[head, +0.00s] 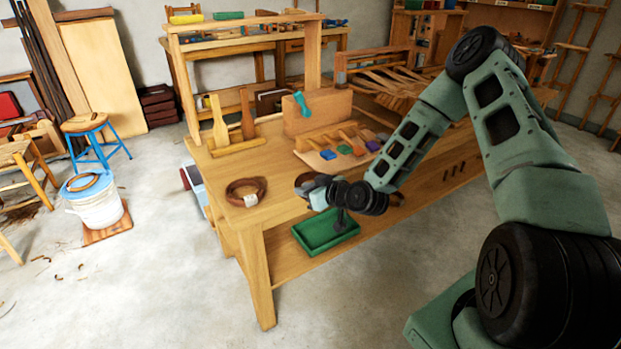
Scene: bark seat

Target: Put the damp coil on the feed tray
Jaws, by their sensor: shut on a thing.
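My gripper (308,186) is over the front edge of the workbench, at the end of my arm. It is shut on a small dark brown thing (302,179), mostly hidden by the hand; I cannot tell whether it is a coil. A brown coil (235,188) with a pale tag lies on the bench top, left of my gripper and apart from it. Another brown ring (90,188) shows on top of the white bucket at the left. A green tray (309,240) sits below the bench top, below my gripper, with a dark upright piece in it. No label shows which is the feed tray.
The workbench (277,205) carries a wooden board of coloured blocks (318,160), an upright wooden block (302,118) and a rack of wooden tools (236,147). A blue stool (86,123) and the bucket (98,210) stand left. Grey floor (170,275) is clear in front.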

